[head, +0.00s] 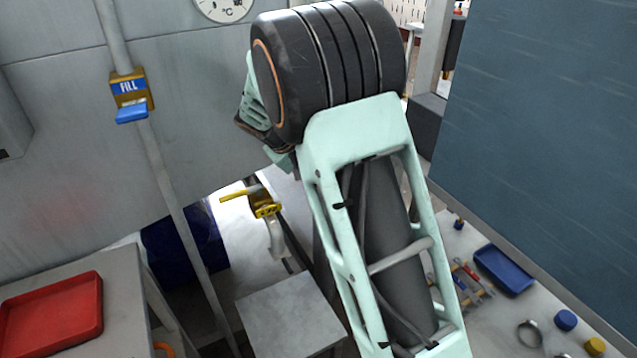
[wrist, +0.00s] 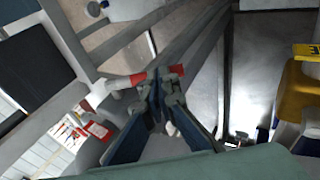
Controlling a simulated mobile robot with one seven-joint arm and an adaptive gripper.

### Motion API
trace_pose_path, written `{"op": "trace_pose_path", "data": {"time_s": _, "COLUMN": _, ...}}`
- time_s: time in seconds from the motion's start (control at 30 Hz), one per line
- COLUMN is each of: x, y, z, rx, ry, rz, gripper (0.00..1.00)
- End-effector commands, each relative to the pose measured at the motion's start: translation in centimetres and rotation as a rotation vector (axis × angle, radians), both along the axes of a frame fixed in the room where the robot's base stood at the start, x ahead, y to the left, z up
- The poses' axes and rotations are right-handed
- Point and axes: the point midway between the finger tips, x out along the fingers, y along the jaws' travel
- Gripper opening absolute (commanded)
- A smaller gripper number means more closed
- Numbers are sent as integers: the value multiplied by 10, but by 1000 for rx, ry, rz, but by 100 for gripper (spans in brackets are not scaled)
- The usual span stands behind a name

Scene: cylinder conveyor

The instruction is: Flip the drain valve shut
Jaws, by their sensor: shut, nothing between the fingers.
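The drain valve is most likely the yellow fitting (head: 265,207) on a pale bent pipe, low in the middle of the head view. Its yellow lever (head: 233,194) sticks out to the left, roughly level. My arm stands just right of it and hides what lies behind. My gripper (wrist: 165,85) shows in the wrist view with its dark fingers closed together and nothing held. In the head view the fingers are hidden behind my arm. An ochre bracket (wrist: 300,90) with a yellow label shows at the wrist view's right edge, apart from the fingers; I cannot tell which fitting it is.
A FILL valve (head: 130,88) with a blue lever hangs on the upright pipe at left. A red tray (head: 52,315) lies on the left bench, a blue tray (head: 504,270) on the right one. A grey block (head: 290,318) sits below the valve.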

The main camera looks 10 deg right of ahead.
Motion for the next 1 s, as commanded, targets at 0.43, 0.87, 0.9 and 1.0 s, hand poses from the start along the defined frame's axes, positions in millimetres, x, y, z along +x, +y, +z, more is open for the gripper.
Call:
{"op": "trace_pose_path", "data": {"time_s": 0.43, "x": 2, "y": -4, "z": -34, "rx": -290, "ry": -95, "rz": 3, "gripper": 0}}
{"op": "trace_pose_path", "data": {"time_s": 0.87, "x": 7, "y": -20, "z": -52, "rx": -580, "ry": -190, "rz": -2, "gripper": 0}}
{"op": "trace_pose_path", "data": {"time_s": 0.9, "x": 7, "y": -22, "z": -53, "rx": -576, "ry": -189, "rz": -3, "gripper": 0}}
{"op": "trace_pose_path", "data": {"time_s": 1.0, "x": 8, "y": -26, "z": -55, "rx": -575, "ry": -189, "rz": -3, "gripper": 0}}
